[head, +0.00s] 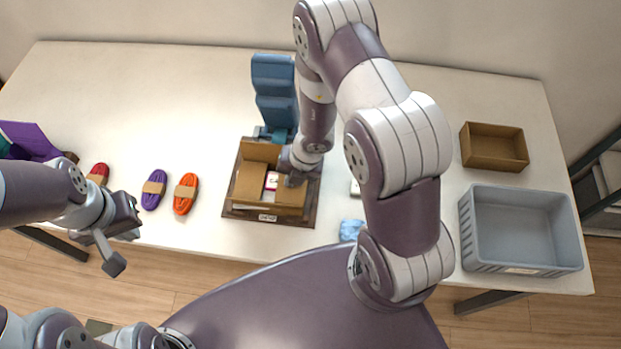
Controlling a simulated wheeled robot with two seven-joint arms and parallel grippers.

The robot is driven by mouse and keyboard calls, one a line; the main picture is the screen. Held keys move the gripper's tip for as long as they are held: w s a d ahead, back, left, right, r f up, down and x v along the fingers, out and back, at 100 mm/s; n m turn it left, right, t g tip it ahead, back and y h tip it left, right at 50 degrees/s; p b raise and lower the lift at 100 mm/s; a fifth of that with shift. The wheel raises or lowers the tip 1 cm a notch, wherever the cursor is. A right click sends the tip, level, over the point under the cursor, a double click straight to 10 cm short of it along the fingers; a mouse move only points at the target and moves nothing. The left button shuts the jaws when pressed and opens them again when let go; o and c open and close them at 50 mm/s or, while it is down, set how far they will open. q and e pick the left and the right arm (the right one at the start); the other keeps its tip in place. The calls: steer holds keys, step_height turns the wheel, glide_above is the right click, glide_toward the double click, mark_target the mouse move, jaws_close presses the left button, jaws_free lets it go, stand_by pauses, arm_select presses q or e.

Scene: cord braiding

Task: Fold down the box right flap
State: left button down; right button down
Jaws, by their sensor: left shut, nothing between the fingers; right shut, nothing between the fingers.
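A brown cardboard box (249,184) sits on a dark brown board (229,208) near the middle of the table's front part. Its top is open in the middle, and a white and pink item (271,181) shows inside. My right gripper (294,181) is shut and reaches down at the box's right side. My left gripper (114,264) is shut and empty, in front of the table's front edge at the left, away from the box.
A blue stand (273,88) is right behind the box. Red (98,172), purple (153,190) and orange (185,194) cord bundles lie to the left. A grey crate (520,230) and a brown tray (494,147) are at the right. A blue cloth-like item (350,229) lies right of the board.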

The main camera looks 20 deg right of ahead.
steer(key=shift+d+r, duration=0.1)
steer(key=shift+r, duration=0.4)
steer(key=shift+f, duration=0.25)
steer(key=shift+f+b, duration=0.35)
steer(key=shift+f, duration=0.05)
step_height(320, 180, up, 8)
steer(key=p, duration=0.7)
steer(key=shift+p, duration=0.35)
